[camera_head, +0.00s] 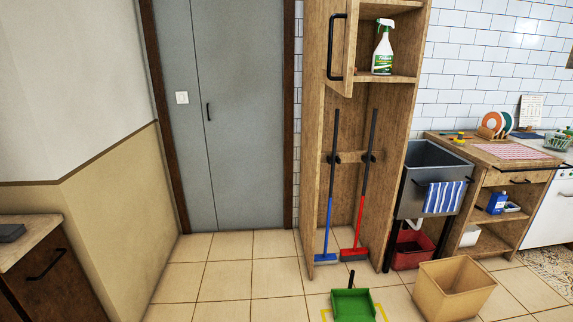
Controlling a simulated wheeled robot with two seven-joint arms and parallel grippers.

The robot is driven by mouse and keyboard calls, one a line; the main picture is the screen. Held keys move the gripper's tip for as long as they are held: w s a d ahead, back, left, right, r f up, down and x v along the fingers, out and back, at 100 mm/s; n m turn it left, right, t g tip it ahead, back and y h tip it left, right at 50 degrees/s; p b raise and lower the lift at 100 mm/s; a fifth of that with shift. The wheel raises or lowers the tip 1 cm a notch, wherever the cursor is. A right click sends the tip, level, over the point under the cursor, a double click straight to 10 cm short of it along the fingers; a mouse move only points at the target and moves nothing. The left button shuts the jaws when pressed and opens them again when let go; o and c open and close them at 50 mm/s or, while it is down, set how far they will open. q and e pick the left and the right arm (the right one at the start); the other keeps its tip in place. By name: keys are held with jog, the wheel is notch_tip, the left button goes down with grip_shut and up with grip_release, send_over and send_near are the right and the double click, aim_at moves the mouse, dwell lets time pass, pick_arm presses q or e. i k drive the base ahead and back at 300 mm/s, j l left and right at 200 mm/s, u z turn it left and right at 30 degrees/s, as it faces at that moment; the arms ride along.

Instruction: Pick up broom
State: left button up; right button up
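Two brooms stand upright inside the tall wooden cabinet. The blue broom (331,190) is on the left, with a dark upper handle and its blue head on the floor. The red broom (364,190) is on the right, leaning slightly, with its red head on the floor. Dark holders sit at mid-height on the cabinet back, by the handles. Neither of my grippers shows in the head view.
A green dustpan (352,304) and an open cardboard box (452,289) are on the tiled floor before the cabinet (400,115). A sink unit (432,160) stands to the right. The upper door (342,50) is open, with a spray bottle (382,52) inside. Floor at left is clear.

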aim_at(353, 254)
jog(key=i+j+z, duration=0.15)
jog(key=i+z, duration=0.2)
jog(key=i, duration=0.25)
jog(key=i+j+z, duration=0.35)
jog(key=i, duration=0.2)
jog(key=i+j+z, duration=0.3)
jog(key=i, duration=0.25)
jog(key=j, duration=0.1)
